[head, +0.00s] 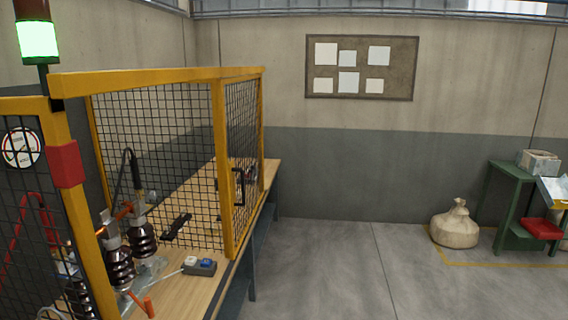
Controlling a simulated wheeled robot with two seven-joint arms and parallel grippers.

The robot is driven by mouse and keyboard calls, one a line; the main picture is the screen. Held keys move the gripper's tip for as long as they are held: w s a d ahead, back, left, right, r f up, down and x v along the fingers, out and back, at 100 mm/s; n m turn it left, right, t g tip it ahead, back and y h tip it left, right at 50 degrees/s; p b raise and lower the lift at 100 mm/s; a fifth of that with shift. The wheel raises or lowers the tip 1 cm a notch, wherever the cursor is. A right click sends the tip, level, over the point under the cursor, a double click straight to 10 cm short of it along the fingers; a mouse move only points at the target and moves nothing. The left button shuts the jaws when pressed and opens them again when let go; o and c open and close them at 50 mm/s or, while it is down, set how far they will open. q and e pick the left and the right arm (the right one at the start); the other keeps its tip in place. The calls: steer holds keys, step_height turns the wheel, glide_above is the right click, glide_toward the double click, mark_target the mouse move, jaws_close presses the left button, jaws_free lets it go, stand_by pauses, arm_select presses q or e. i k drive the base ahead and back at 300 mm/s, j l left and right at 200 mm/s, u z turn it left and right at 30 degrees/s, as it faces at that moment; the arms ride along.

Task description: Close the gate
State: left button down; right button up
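The gate appears to be the yellow-framed black mesh panel (242,140) with a black upright handle (238,187), at the right end of the enclosure. It stands upright along the table's front side. A yellow post (80,215) with a red box (68,164) stands at the left. A space without mesh shows between this post and the handle panel, with the insulators visible through it. I cannot tell the gate's exact angle or its hinge side. Neither of my grippers is in view.
The wooden table (215,280) holds dark ribbed insulators (143,235), a small grey box (199,267) and an orange-handled tool (148,306). A green lamp (38,40) is lit. A sack (456,225) and green stand (512,180) are at right. The middle floor is clear.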

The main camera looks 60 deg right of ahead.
mark_target(228, 169)
steer(key=z, duration=1.55)
steer(key=i+l+u, duration=0.2)
steer(key=u, duration=0.2)
steer(key=i+l+u, duration=0.2)
steer(key=u, duration=0.2)
steer(key=i+l+u, duration=0.15)
steer(key=l+u, duration=0.3)
steer(key=j, duration=0.1)
